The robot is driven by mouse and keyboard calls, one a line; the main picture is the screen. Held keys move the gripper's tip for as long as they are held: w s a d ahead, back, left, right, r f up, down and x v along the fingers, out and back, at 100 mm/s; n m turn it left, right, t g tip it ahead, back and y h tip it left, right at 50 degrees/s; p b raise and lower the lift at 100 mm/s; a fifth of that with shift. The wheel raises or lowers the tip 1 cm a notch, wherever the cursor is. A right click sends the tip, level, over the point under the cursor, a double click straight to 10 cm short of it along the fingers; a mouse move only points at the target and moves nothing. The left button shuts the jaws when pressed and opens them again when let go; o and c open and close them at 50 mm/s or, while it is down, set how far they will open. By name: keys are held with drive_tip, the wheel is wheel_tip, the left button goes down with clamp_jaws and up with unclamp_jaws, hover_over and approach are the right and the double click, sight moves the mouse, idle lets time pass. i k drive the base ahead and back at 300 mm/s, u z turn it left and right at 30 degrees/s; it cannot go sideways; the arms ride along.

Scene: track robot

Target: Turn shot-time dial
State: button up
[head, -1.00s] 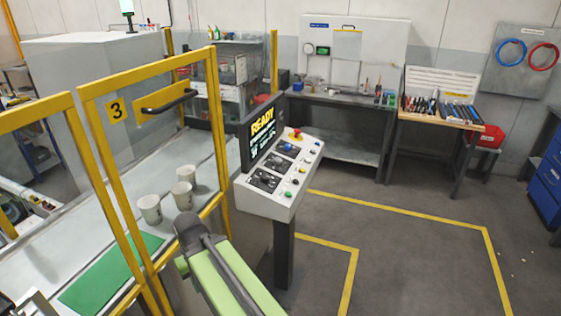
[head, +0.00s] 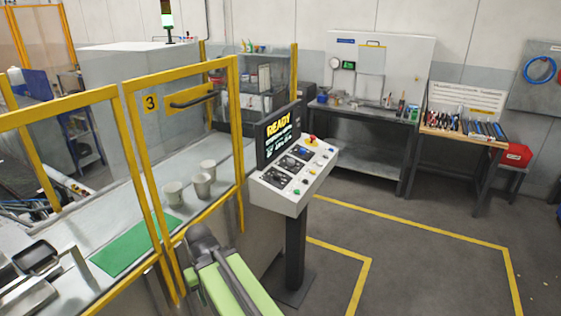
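The control panel (head: 293,194) stands on a dark post right of the yellow guard frame. Its sloped white face has black dial plates, a nearer one (head: 277,178) and a farther one (head: 291,163). Their labels are too small to read, so I cannot tell which carries the shot-time dial. A screen (head: 279,133) behind the panel shows READY in yellow. My green and dark grey arm rises from the bottom edge, in front of and below the panel, apart from it in the picture. I cannot make out my gripper's fingers.
Yellow guard frames (head: 184,77) close off a table with several grey cups (head: 203,186) and a green mat (head: 137,246) on the left. A red button (head: 311,139) and coloured buttons sit on the panel. A workbench (head: 365,120) stands behind. The floor right is clear.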

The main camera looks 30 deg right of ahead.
sight(291, 162)
drive_tip(key=u, duration=2)
drive_tip(key=k, duration=1.35)
drive_tip(key=z, duration=1.55)
drive_tip(key=i, duration=1.05)
